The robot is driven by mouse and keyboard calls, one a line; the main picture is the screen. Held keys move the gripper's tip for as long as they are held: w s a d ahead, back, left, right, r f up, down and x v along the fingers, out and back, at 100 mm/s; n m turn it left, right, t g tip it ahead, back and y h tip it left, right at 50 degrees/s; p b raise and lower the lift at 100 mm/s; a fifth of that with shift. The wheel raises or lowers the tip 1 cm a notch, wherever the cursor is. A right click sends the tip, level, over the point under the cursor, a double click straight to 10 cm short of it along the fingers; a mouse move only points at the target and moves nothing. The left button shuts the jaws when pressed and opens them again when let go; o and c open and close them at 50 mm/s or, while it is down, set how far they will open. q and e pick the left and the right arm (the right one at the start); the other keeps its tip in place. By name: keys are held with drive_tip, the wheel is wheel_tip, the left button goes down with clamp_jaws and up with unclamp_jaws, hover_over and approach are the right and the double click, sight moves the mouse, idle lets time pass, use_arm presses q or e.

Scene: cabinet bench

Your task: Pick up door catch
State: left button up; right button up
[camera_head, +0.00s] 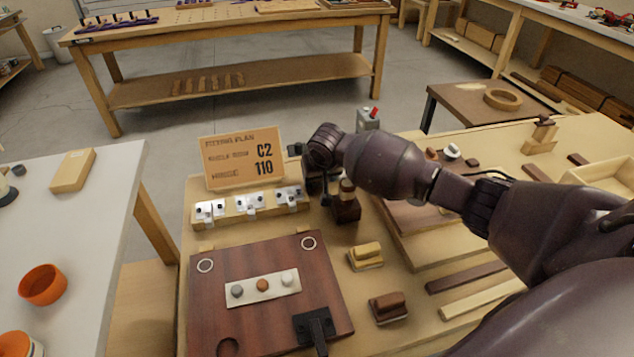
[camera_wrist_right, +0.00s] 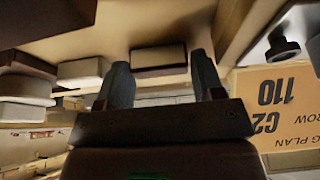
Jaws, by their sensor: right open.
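I cannot tell for certain which part is the door catch. Several small white-and-metal fittings (camera_head: 250,204) sit in a row on a wooden rack (camera_head: 236,217) in front of the sign. My right gripper (camera_head: 326,190) points down just right of this rack, beside a dark brown block-like piece (camera_head: 345,210), partly hidden by my arm. In the right wrist view the two fingers (camera_wrist_right: 163,85) are apart. A dark block with a pale face (camera_wrist_right: 158,60) shows beyond the gap, and nothing is visibly clamped. My left gripper is out of view.
The fitting plan sign (camera_head: 240,160) reads C2 and 110. A dark wooden door panel (camera_head: 212,310) lies in front with a pale strip (camera_head: 263,289) and black hinge (camera_head: 314,325). Yellow (camera_head: 366,255) and brown (camera_head: 388,306) blocks lie right of it. An orange bowl (camera_head: 42,285) stands left.

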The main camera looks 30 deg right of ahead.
drive_tip(key=shift+w, duration=0.1)
drive_tip(key=c, duration=0.4)
drive_tip(key=shift+r, duration=0.1)
